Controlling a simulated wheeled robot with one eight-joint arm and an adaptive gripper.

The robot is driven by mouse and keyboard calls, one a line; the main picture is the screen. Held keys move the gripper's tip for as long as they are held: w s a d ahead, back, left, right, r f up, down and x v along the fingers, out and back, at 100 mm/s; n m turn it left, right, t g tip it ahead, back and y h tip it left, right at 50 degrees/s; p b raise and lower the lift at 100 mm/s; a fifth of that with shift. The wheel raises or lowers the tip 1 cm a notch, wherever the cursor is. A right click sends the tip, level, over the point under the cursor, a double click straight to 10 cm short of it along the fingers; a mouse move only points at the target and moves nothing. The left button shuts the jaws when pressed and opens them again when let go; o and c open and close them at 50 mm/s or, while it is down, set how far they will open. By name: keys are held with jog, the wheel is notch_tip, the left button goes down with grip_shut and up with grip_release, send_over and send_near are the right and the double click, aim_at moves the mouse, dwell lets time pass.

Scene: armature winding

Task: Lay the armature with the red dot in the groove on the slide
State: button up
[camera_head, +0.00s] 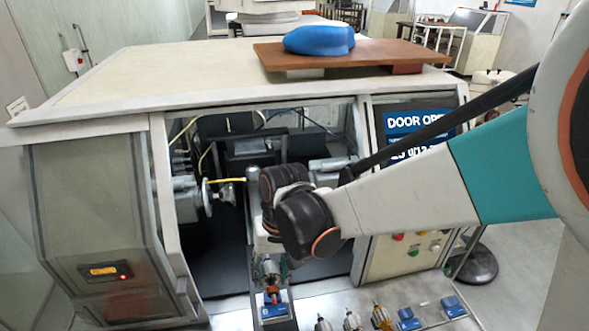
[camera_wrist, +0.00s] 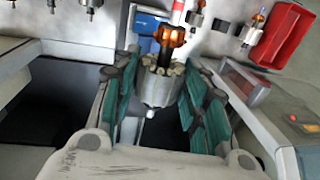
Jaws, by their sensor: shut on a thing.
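My gripper (camera_wrist: 166,98) has its teal-padded fingers on both sides of an armature (camera_wrist: 160,88) with a silver body, copper windings and an orange end. The armature also shows in the head view (camera_head: 268,269), below my wrist, with its orange-red end toward the front. A reddish tip shows at its shaft end, but I cannot make out a red dot for certain. A blue block (camera_head: 275,310) on the slide lies just under and in front of the armature; it also shows in the wrist view (camera_wrist: 147,45). The groove is hidden, so I cannot tell whether the armature touches it.
Several armatures (camera_head: 352,321) and blue blocks (camera_head: 453,306) stand on the table at the front right. A red bin (camera_wrist: 280,36) shows in the wrist view. The machine's open doorway, with a spindle (camera_head: 207,195) at left, surrounds my arm. A control panel (camera_head: 410,260) stands right.

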jog(key=shift+s+f+b, duration=0.2)
jog(key=shift+f+b, duration=0.1)
jog(key=shift+f, duration=0.25)
jog(key=shift+w+f+b, duration=0.15)
jog(key=shift+f+b, duration=0.45)
jog(key=shift+f, duration=0.25)
jog(key=shift+f+b, duration=1.45)
jog(key=shift+f, duration=0.4)
jog(key=shift+f+b, duration=0.4)
jog(key=shift+b, duration=0.05)
jog(key=o, duration=1.3)
jog(key=shift+o, duration=0.2)
jog(key=shift+r, duration=0.15)
